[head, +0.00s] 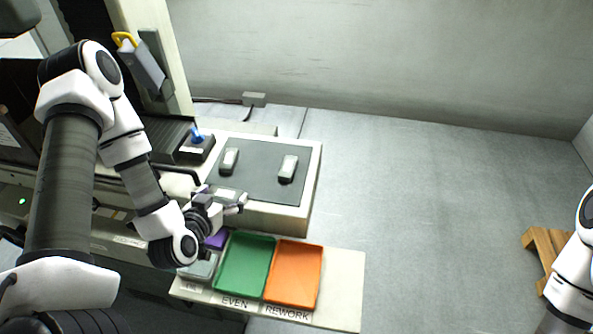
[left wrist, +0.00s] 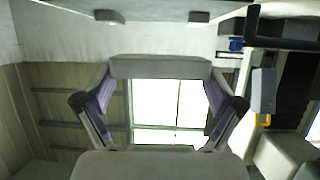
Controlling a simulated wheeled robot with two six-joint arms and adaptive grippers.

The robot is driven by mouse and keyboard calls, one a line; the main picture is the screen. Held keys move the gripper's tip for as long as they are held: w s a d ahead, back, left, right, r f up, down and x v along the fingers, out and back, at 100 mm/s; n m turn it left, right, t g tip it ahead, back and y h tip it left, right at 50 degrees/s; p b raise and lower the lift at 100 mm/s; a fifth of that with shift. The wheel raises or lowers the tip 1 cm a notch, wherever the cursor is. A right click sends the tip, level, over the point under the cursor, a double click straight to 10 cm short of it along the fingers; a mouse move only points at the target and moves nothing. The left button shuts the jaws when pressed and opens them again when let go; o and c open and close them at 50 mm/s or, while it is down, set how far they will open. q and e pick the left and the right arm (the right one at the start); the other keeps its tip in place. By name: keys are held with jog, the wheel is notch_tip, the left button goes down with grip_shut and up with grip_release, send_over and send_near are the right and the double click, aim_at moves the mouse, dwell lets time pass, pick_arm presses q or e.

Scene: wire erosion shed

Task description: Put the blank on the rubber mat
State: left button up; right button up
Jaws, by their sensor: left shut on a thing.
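The rubber mat (head: 262,162) is a dark grey sheet on the white-topped stand in the head view. Two light grey blocks lie apart on it, one at the left (head: 229,160) and one at the right (head: 288,168). My left gripper (head: 226,200) is at the front edge of the mat, shut on a grey blank. The blank (left wrist: 160,67) spans between the fingers in the left wrist view, with the two blocks beyond it at the top. Whether the blank touches the mat I cannot tell. My right gripper is out of view; only part of that arm shows at the right edge.
In front of the stand, a board carries a green tray (head: 245,265) marked EVEN, an orange tray (head: 293,274) marked REWORK, and grey and purple trays partly behind my arm. A dark box with a blue knob (head: 196,137) stands left of the mat. Mat space between the blocks is free.

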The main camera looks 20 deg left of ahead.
pick_arm(q)
jog(key=shift+s+a+f+n, duration=0.3)
jog(key=shift+a+f, duration=0.15)
jog(key=shift+f, duration=0.1)
jog(key=shift+a+f+y+b, duration=0.25)
jog(key=shift+a+y+b, duration=0.05)
jog(key=shift+b, duration=0.25)
jog(key=b+x, duration=0.2)
jog(key=b, duration=0.1)
jog(key=shift+f+b, duration=0.1)
jog(key=shift+b, duration=0.25)
jog(key=w+b, duration=0.3)
jog(key=b, duration=0.1)
jog(key=shift+w+d+f, duration=0.1)
jog(key=shift+w+d, duration=0.15)
jog(key=shift+d, duration=0.05)
jog(key=shift+w+d+r+p, duration=0.1)
jog(key=shift+w+r+p, duration=0.15)
jog(key=shift+w+p, duration=0.25)
jog(key=shift+w+d+r+p, duration=0.1)
jog(key=shift+w+r+p, duration=0.2)
jog(key=shift+w+p, duration=0.2)
jog(key=p, duration=0.1)
send_over(256, 177)
jog(key=shift+f, duration=0.45)
notch_tip(256, 177, down, 4)
jog(key=shift+r+p, duration=0.2)
jog(key=shift+p, duration=0.45)
jog(key=shift+w+f, duration=0.1)
jog(key=shift+f, duration=0.05)
